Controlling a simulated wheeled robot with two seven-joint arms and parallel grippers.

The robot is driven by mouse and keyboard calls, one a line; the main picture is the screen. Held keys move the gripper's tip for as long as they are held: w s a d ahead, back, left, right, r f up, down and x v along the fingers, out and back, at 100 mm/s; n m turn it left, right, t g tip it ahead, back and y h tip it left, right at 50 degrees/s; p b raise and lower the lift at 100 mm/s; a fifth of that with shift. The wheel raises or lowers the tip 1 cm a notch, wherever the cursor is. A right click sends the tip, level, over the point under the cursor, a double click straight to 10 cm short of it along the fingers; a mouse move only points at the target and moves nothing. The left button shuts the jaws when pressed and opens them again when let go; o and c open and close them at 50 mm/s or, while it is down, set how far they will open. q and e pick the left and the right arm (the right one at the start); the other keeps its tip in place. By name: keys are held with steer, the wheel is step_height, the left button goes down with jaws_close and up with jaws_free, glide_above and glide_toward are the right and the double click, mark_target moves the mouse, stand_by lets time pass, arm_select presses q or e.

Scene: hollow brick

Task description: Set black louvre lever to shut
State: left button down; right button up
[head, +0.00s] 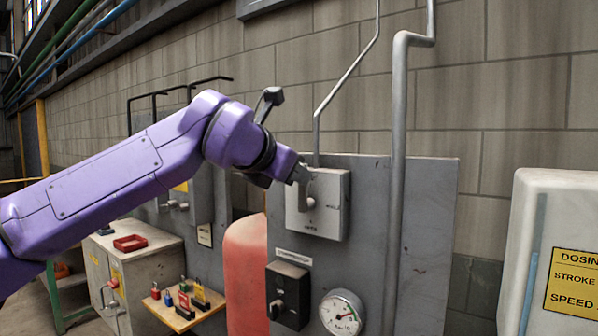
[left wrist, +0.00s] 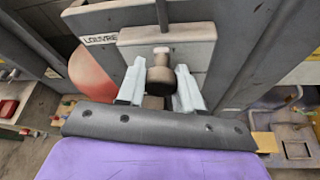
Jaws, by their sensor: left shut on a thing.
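The louvre lever shows as a dark grey-brown knob (left wrist: 160,80) on the front of a light grey box (head: 332,222). In the head view the gripper hides the box's upper left part. The lettering on the box is too small to read surely. My right gripper is not in view.
A black switch box (head: 289,294) and a round gauge (head: 341,312) are below on the grey panel (head: 428,225). A pipe (head: 398,130) runs down right of the box. A red tank (head: 244,265) is at the left, a white dosing cabinet (head: 545,200) at the right.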

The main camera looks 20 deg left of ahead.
arm_select(q)
steer(key=shift+f, duration=0.55)
steer(key=c, duration=0.8)
jaws_free()
steer(key=shift+a+r, duration=0.15)
steer(key=shift+a, duration=0.15)
steer(key=shift+s+r, duration=0.15)
steer(key=shift+s, duration=0.05)
steer(key=b+v, duration=0.3)
steer(key=v, duration=0.7)
steer(key=shift+b, duration=0.3)
